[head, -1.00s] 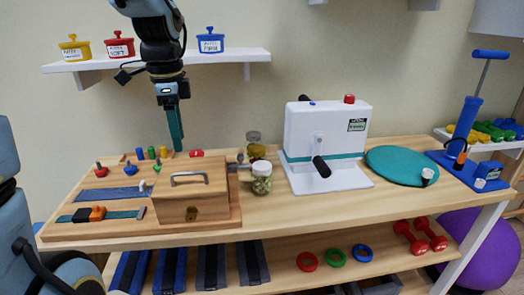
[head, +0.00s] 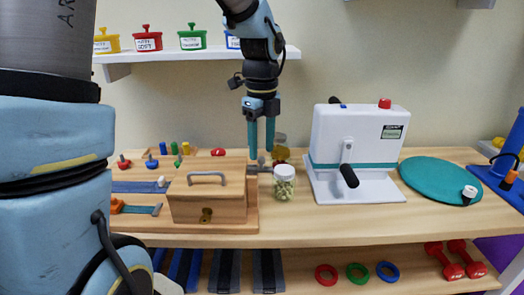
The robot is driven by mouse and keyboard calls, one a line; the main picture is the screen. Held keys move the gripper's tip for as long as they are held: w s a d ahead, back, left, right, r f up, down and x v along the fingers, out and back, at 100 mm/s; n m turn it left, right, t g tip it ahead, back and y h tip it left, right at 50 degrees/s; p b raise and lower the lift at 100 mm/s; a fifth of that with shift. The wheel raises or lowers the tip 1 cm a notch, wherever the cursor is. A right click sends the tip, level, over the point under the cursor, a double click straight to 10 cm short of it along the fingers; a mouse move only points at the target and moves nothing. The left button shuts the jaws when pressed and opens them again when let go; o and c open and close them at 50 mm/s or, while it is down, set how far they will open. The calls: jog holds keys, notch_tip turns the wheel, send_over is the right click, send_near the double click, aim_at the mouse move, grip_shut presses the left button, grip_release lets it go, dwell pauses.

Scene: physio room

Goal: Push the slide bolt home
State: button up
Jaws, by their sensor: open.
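The slide bolt (head: 262,168) is a small grey metal part at the right side of the wooden latch box (head: 208,202), partly hidden close to the jar. My gripper (head: 261,153) points straight down with its two teal fingers apart. It is open and empty, and its fingertips appear right above or behind the bolt. Whether they touch it cannot be told.
A lidded glass jar (head: 284,187) stands just right of the bolt, with another jar (head: 281,150) behind it. A white machine with a black handle (head: 348,176) stands farther right. A teal disc (head: 435,180) lies beyond it.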

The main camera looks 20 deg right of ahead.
aim_at(261, 164)
jog(key=shift+f, duration=1.05)
grip_shut()
dwell(0.7)
